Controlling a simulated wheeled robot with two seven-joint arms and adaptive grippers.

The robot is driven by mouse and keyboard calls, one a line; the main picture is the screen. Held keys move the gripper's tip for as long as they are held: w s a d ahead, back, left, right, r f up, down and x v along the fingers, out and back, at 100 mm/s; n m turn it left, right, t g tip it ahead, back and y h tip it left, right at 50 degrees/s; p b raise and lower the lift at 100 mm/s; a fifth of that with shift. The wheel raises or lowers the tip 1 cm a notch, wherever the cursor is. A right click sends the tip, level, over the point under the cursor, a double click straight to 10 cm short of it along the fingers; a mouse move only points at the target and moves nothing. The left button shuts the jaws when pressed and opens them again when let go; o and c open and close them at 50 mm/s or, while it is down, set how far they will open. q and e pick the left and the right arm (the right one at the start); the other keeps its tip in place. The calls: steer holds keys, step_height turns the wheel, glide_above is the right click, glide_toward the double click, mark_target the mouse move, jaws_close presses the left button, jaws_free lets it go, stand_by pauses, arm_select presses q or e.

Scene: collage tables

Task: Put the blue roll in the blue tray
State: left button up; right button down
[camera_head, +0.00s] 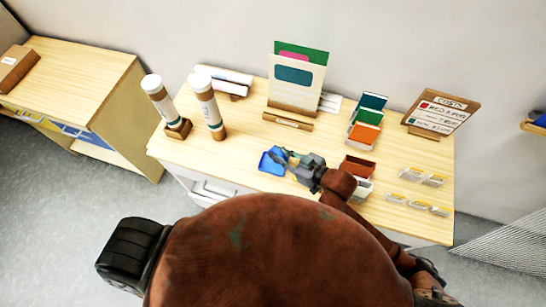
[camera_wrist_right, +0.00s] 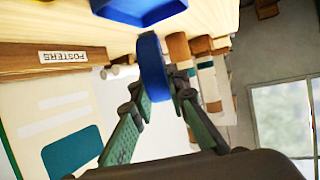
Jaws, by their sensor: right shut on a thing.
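The blue roll (camera_wrist_right: 152,68) is a ring of blue tape, held upright between the green fingers of my right gripper (camera_wrist_right: 160,92) in the wrist view. The blue tray (camera_head: 272,161) is a small shallow box near the front middle of the table. In the wrist view the tray (camera_wrist_right: 143,10) shows at the top edge, just beyond the roll, with a gap between them. In the head view my right gripper (camera_head: 284,155) is over the tray's right side and hides part of it. The roll is hard to make out there. My left gripper is not in view.
Brown and white trays (camera_head: 358,166) stand right of the gripper. Two white tubes (camera_head: 207,105) stand at left. A poster stand (camera_head: 297,80), coloured books (camera_head: 366,122) and a sign (camera_head: 441,112) line the back. Small clear boxes (camera_head: 420,177) lie at right.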

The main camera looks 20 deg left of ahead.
steer(key=shift+w+a+f, duration=0.1)
steer(key=shift+a+f, duration=0.4)
steer(key=shift+f, duration=0.05)
steer(key=f, duration=0.3)
steer(key=shift+a+f, duration=0.1)
steer(key=shift+a, duration=0.25)
steer(key=shift+f, duration=0.4)
steer(key=shift+f, duration=0.1)
steer(key=c, duration=1.9)
jaws_free()
steer(key=v, duration=1.2)
